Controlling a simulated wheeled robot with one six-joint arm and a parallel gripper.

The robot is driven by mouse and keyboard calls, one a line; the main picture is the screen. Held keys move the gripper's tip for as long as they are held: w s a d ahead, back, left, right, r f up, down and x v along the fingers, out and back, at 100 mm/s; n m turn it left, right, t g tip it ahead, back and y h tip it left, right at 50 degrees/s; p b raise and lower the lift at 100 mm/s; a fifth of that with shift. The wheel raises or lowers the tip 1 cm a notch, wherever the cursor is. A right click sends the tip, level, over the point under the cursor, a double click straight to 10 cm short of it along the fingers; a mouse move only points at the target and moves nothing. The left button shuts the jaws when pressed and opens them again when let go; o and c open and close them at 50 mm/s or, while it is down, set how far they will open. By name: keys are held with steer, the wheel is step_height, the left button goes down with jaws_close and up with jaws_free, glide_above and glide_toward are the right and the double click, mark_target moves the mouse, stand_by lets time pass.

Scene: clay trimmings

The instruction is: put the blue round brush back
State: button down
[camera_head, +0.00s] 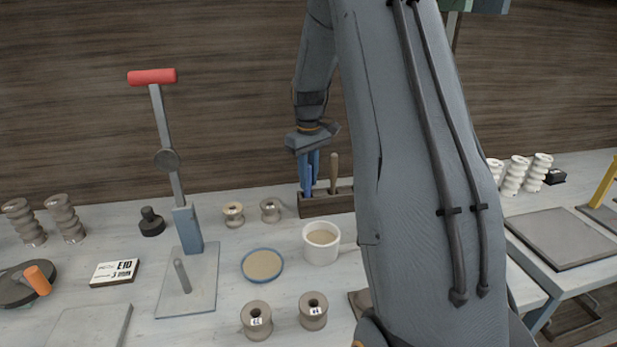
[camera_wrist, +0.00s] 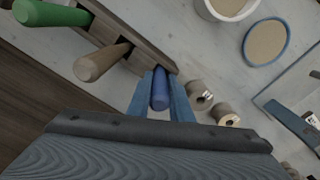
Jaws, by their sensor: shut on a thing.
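My gripper (camera_head: 309,168) is shut on the blue round brush (camera_head: 307,187) above the left end of a dark wooden rack (camera_head: 328,205). In the wrist view the blue handle (camera_wrist: 160,92) stands between the two blue fingers (camera_wrist: 160,80), next to the near end of the rack (camera_wrist: 152,57). The brush looks about upright. Its lower end is hidden, so I cannot tell whether it is in the rack or just above it. A tan wooden handle (camera_head: 334,172) stands in the rack beside it. A green handle (camera_wrist: 48,13) shows farther along in the wrist view.
A white cup (camera_head: 321,250) and a blue-rimmed round dish (camera_head: 262,265) stand in front of the rack. Several spools (camera_head: 257,318) are nearby. A lever press with a red grip (camera_head: 152,77) stands to the left. My arm hides the table right of the rack.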

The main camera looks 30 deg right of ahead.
steer(key=c, duration=1.6)
jaws_free()
step_height(320, 180, up, 12)
steer(key=b, duration=0.3)
steer(key=shift+r, duration=0.1)
steer(key=s+a+f, duration=0.5)
steer(key=s+a, duration=0.2)
steer(key=s, duration=0.1)
steer(key=s+a+f+m, duration=0.1)
steer(key=s+a+f, duration=0.4)
steer(key=s+a, duration=0.2)
steer(key=s+a+f+m, duration=0.1)
steer(key=s+a+f, duration=0.4)
steer(key=s+a, duration=0.2)
steer(key=shift+s+a+f+t, duration=0.1)
steer(key=shift+s+f+t, duration=0.1)
steer(key=shift+s, duration=0.25)
steer(key=shift+s+a+f+t, duration=0.1)
steer(key=shift+s+t, duration=0.1)
steer(key=shift+s, duration=0.25)
